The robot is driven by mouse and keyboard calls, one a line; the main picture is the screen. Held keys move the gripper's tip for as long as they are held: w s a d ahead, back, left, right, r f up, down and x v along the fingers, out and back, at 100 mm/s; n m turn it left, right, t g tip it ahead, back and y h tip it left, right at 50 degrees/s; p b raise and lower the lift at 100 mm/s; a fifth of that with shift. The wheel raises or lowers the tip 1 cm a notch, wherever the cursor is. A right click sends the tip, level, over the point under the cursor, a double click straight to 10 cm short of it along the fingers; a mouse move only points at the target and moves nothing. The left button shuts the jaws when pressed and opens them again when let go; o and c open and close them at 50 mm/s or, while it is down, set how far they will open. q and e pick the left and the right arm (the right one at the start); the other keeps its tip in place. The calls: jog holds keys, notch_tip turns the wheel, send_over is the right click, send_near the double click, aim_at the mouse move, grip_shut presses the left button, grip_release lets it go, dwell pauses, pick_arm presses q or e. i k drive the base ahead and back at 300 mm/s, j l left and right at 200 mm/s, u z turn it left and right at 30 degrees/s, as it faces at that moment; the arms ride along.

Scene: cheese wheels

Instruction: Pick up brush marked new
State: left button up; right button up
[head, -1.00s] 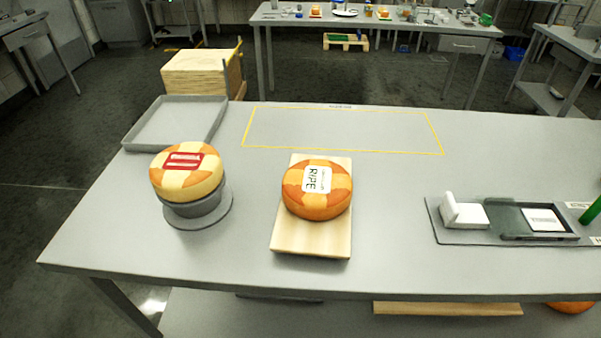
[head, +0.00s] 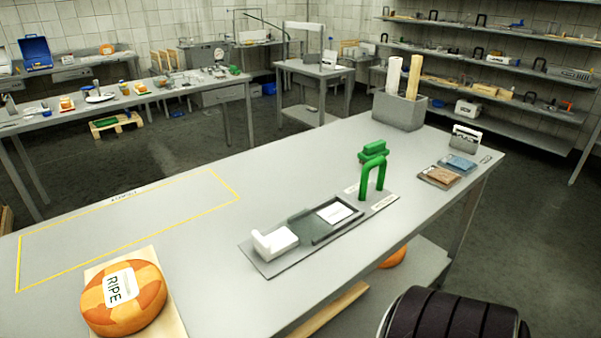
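No brush with a readable "new" mark shows. A green arch-shaped thing (head: 373,172) stands upright at the right part of a grey tray (head: 275,266) on the table; I cannot tell whether it is a brush. Small labels beside it are too small to read. The same tray holds a white block-shaped thing (head: 275,243) at its left end and a dark frame with a white card (head: 334,212) in the middle. Neither of my grippers is in view.
An orange cheese wheel marked RIPE (head: 123,300) sits on a wooden board at the lower left. A grey bin with two rolls (head: 400,110) stands at the table's far right. Brown and blue flat packs (head: 440,177) lie nearby. The yellow-outlined area (head: 130,225) is empty.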

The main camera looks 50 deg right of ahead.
aim_at(371, 152)
jog(key=z, duration=2.2)
jog(key=u, duration=2.1)
jog(key=z, duration=2.1)
jog(key=i+l, duration=0.35)
jog(key=l, duration=0.15)
jog(key=i+l, duration=0.4)
jog(key=l+u, duration=0.05)
jog(key=l, duration=0.05)
